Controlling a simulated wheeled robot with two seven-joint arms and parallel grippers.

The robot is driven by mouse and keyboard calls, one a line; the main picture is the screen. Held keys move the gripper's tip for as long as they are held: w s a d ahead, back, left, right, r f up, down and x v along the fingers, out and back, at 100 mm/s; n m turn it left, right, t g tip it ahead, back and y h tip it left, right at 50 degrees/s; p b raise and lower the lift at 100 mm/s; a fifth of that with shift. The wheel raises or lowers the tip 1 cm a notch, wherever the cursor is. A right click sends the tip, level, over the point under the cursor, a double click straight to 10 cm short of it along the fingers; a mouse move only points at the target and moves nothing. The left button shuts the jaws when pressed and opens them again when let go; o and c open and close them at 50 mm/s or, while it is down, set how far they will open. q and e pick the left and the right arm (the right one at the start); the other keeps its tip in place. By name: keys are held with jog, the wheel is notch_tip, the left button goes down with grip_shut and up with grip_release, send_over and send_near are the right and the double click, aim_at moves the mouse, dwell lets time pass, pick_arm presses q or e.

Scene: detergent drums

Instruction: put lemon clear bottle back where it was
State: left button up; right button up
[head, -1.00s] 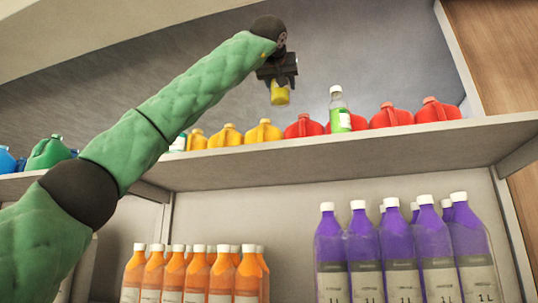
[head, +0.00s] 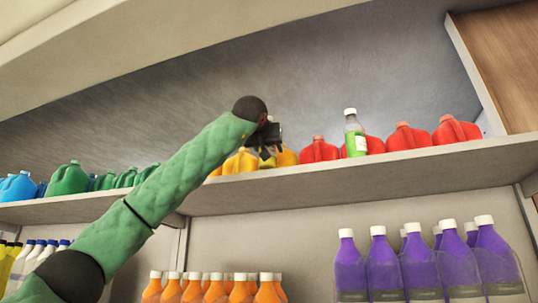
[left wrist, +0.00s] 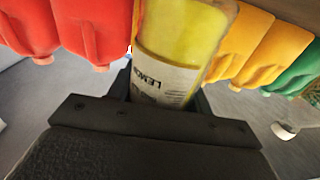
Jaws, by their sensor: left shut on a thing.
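The lemon bottle (left wrist: 190,40) is clear with yellow contents and a white label reading LEMON. It fills the middle of the left wrist view, between the fingers of my left gripper (left wrist: 166,98), which is shut on it. The wrist picture appears upside down. In the head view my left gripper (head: 270,145) is at the upper shelf (head: 330,192), among yellow jugs (head: 240,162) and left of the red jugs (head: 319,150). There the bottle is mostly hidden by the gripper, and I cannot tell whether it touches the shelf. My right gripper is out of view.
A clear bottle with a green label (head: 355,138) stands upright in front of the red jugs. Green jugs (head: 68,178) and blue jugs (head: 18,187) are at the left. Purple bottles (head: 420,265) and orange bottles (head: 215,293) stand below the upper shelf.

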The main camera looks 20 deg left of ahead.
pick_arm(q)
notch_tip(320, 180, down, 2)
jog(key=shift+f, duration=0.1)
jog(key=shift+a+f, duration=0.15)
jog(key=shift+d, duration=0.2)
jog(key=o, duration=1.2)
jog(key=shift+a+f, duration=0.1)
jog(key=shift+f, duration=0.05)
